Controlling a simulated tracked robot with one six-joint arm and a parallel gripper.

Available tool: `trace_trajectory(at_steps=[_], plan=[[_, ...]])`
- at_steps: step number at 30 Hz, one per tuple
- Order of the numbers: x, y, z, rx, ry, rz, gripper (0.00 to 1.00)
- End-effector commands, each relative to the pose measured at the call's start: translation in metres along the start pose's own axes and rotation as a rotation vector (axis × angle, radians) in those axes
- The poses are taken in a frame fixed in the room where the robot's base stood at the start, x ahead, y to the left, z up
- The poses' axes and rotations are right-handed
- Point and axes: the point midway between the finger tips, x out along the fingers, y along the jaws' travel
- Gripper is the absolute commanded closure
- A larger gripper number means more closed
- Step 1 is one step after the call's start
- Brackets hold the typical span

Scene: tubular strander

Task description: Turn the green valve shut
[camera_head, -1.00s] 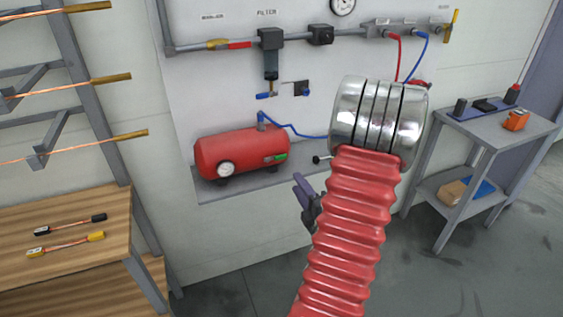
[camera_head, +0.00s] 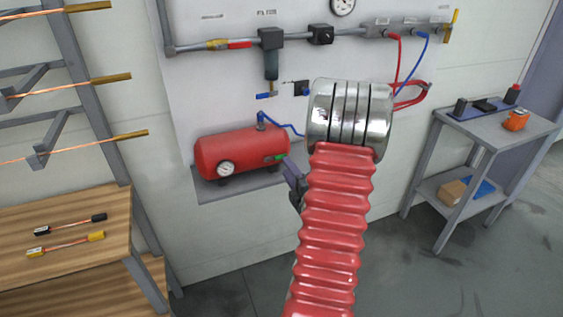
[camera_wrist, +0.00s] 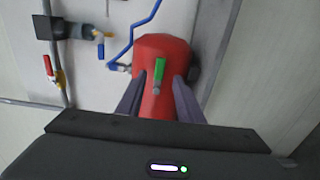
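The green valve (camera_head: 281,158) is a small lever on the right end of the red air tank (camera_head: 228,152). In the wrist view the green lever (camera_wrist: 159,71) stands upright in the picture, in line with the tank (camera_wrist: 155,47), on a small metal stem. My gripper (camera_wrist: 158,78) is open, with one dark finger on each side of the lever and a gap on both sides. In the head view one finger of my gripper (camera_head: 292,172) shows close to the lever, and my arm hides the rest.
A blue hose (camera_head: 296,131) runs from the tank's top. The tank sits on a grey shelf (camera_head: 215,193) before a white panel with pipes, a filter (camera_head: 271,62) and blue-handled valves. A wooden bench (camera_head: 75,275) stands left and a grey table (camera_head: 485,122) right.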

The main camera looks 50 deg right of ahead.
Motion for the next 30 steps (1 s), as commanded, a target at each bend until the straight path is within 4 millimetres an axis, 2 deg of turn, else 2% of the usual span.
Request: trace_trajectory(at_steps=[6, 12, 23, 30], plan=[[0.034, 0.0, -0.001, -0.001, 0.001, 0.0, 0.66], [0.053, -0.001, 0.0, 0.0, 0.001, -0.001, 0.66], [0.056, 0.0, 0.0, 0.0, -0.001, -0.001, 0.67], [0.056, 0.0, 0.0, 0.0, -0.001, -0.001, 0.84]])
